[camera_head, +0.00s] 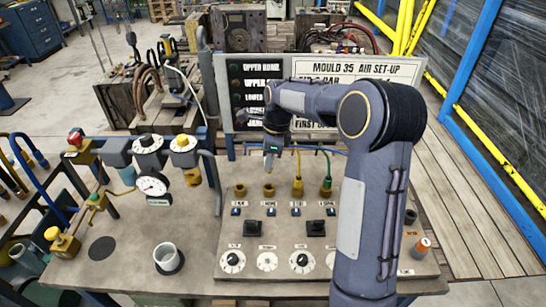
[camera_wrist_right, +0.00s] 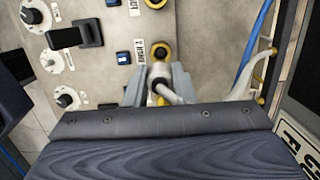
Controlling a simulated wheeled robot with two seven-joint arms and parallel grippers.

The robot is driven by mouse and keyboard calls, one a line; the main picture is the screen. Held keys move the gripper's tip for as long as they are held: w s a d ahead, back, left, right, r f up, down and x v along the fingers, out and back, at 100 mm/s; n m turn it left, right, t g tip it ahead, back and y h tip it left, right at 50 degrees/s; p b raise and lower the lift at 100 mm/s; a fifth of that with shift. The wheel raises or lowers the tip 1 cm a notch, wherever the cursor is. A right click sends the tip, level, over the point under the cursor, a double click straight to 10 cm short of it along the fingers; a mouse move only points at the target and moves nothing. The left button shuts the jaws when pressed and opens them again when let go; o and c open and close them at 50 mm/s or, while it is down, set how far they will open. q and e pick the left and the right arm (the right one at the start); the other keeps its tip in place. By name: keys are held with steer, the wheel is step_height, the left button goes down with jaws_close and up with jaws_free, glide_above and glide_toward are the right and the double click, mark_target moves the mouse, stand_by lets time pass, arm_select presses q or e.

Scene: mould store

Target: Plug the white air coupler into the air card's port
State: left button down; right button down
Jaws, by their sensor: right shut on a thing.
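My right gripper (camera_head: 271,152) is shut on the white air coupler (camera_wrist_right: 160,73), which sits between its two grey fingers in the right wrist view (camera_wrist_right: 159,88). A white hose (camera_wrist_right: 240,91) bends away from it. The second brass port from the left (camera_head: 268,190) is just beyond the coupler in the wrist view (camera_wrist_right: 161,50). In the head view the gripper is above and behind this port. The leftmost port (camera_head: 240,190) looks empty. The air card (camera_head: 350,71), headed "MOULD 35 AIR SET-UP", is partly hidden by my right arm. My left gripper is not in view.
A yellow hose (camera_head: 298,163) and a green hose (camera_head: 328,166) run to the two right ports. Dark switches and white dials (camera_head: 232,262) line the panel's near part. A gauge (camera_head: 153,185) and a white cup (camera_head: 167,256) stand left. An orange-capped item (camera_head: 422,246) stands right.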

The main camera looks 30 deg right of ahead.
mark_target(269, 173)
steer(key=shift+a+f+b, duration=0.1)
steer(key=shift+f+b, duration=0.4)
steer(key=shift+f, duration=0.15)
step_height(269, 173, down, 3)
steer(key=b, duration=0.3)
steer(key=shift+f, duration=0.65)
steer(key=shift+f, duration=0.1)
steer(key=shift+f, duration=1.15)
stand_by(1.7)
steer(key=c, duration=0.7)
jaws_free()
steer(key=shift+c, duration=0.2)
